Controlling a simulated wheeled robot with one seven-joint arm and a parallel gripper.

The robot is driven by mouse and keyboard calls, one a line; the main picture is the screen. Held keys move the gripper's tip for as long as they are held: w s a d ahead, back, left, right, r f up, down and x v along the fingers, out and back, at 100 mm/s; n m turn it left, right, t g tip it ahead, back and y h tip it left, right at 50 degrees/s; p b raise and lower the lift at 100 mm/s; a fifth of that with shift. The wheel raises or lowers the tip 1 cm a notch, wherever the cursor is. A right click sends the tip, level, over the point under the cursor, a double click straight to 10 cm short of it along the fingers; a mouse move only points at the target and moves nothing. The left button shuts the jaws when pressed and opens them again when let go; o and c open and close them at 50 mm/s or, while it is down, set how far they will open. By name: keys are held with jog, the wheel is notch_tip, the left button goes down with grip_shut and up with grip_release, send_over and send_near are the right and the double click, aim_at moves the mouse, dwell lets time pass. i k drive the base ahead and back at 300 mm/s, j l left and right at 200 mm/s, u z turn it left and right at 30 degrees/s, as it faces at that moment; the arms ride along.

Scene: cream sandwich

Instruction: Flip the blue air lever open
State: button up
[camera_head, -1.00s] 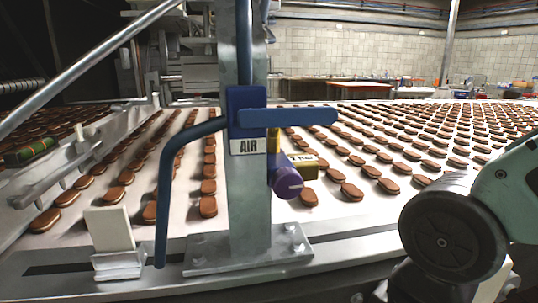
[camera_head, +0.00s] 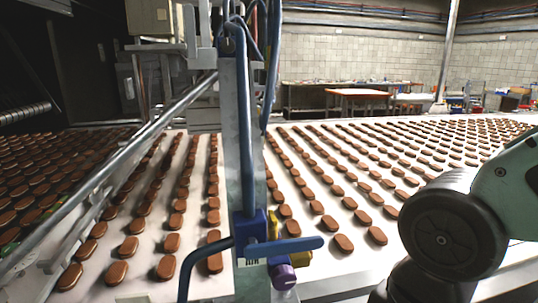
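The blue air lever (camera_head: 300,245) sticks out horizontally to the right from a blue valve block (camera_head: 250,228) on a grey metal post (camera_head: 230,150). Its AIR label shows only in part below the block. My gripper is not in view; only part of my arm shows at the right, apart from the lever.
A wide white conveyor (camera_head: 335,270) carries many brown oval biscuits around the post. A slanted metal rail (camera_head: 130,150) crosses the left side. A table (camera_head: 358,93) stands far back against the tiled wall.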

aim_at(253, 250)
jog(key=k+j+u, duration=0.1)
jog(key=j, duration=0.2)
jog(key=k+j, duration=0.2)
jog(key=k+j+u, duration=0.15)
jog(key=j, duration=0.3)
jog(key=k+j, duration=0.1)
jog(key=j, duration=0.2)
jog(key=k+u, duration=0.05)
